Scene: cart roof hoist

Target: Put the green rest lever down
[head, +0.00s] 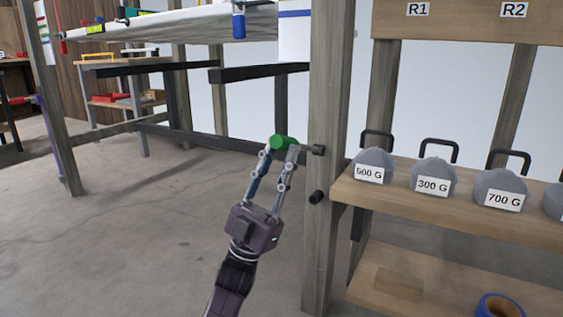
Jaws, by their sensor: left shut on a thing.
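The green rest lever (279,142) shows as a green knob on a thin rod that reaches right to a dark pivot (318,150) on the wooden post (330,220). The lever lies about level. My left gripper (278,148) is shut on the green knob, with its fingers coming up from below. The fingers cover part of the knob. My right gripper is out of the picture.
A dark peg (316,197) sticks out of the post below the pivot. Grey weights, among them the 500 G weight (374,166), stand on the shelf (420,206) at right. A blue tape roll (500,306) lies lower. Open floor (120,240) spreads at left.

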